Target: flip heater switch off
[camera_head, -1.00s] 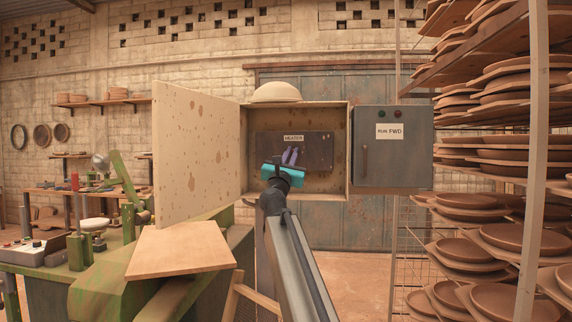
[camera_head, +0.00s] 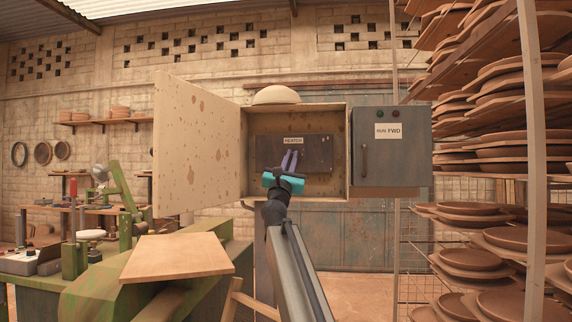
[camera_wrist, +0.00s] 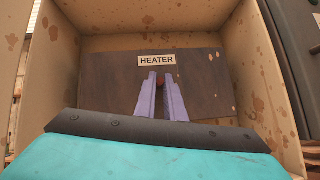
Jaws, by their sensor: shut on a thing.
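The heater switch panel is a dark plate (camera_head: 318,152) at the back of an open beige box (camera_head: 339,125), with a label reading HEATER (camera_head: 293,141). The plate and label also show in the wrist view (camera_wrist: 157,60). My gripper (camera_head: 289,158) reaches into the box, its two purple fingers just below the label. In the wrist view my gripper (camera_wrist: 160,82) is shut on a small dark reddish piece, the heater switch (camera_wrist: 161,83), between the fingertips. Most of the switch is hidden by the fingers, so its position cannot be told.
The box's door (camera_head: 197,145) stands open on the left. A grey cabinet marked RUN FWD (camera_head: 390,160) adjoins on the right. A pale bowl (camera_head: 277,95) sits on top. A wooden board (camera_head: 177,257) lies at front left. Racks of brown plates (camera_head: 500,240) fill the right.

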